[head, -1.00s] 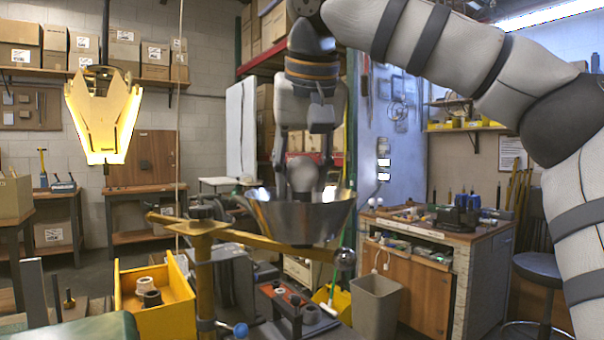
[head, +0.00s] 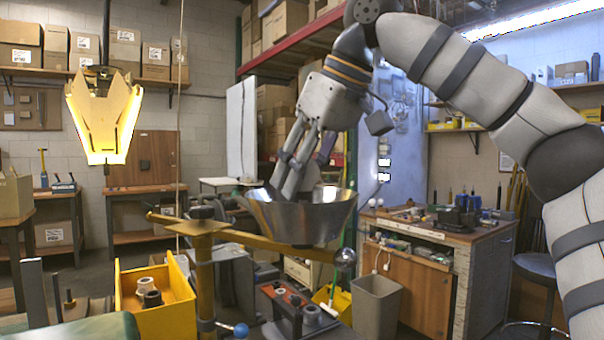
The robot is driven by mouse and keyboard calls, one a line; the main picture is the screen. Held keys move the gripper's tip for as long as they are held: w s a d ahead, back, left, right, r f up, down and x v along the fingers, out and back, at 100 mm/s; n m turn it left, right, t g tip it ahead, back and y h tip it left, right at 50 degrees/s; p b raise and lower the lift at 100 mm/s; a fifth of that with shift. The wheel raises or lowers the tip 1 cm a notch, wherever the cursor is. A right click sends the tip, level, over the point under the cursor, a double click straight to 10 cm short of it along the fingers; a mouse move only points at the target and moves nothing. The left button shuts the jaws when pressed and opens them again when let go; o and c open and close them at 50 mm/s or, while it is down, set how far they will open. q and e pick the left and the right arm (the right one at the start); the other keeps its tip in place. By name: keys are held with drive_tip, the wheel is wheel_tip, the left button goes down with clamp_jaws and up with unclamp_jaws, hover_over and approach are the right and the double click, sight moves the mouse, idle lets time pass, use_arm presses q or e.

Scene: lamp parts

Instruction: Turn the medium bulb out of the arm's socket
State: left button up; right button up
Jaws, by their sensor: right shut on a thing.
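My right gripper (head: 295,190) reaches down at a tilt into the silver bowl-shaped shade (head: 318,216). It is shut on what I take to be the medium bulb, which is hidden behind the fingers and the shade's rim. The shade sits open side up on the yellow lamp arm (head: 262,243), which runs from a yellow post (head: 204,275) to a ball end (head: 345,258). The socket is hidden inside the shade. My left gripper is not in view.
A yellow bin (head: 170,315) holding small round parts stands left of the post. A dark rack with a red-brown top (head: 287,301) is below the lamp arm. A lit yellow lamp (head: 104,118) hangs at the left. A grey trash can (head: 376,306) stands behind right.

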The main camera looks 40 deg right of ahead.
drive_tip(key=shift+r, duration=0.1)
drive_tip(key=shift+r, duration=0.35)
drive_tip(key=shift+r, duration=0.35)
drive_tip(key=shift+r, duration=1.6)
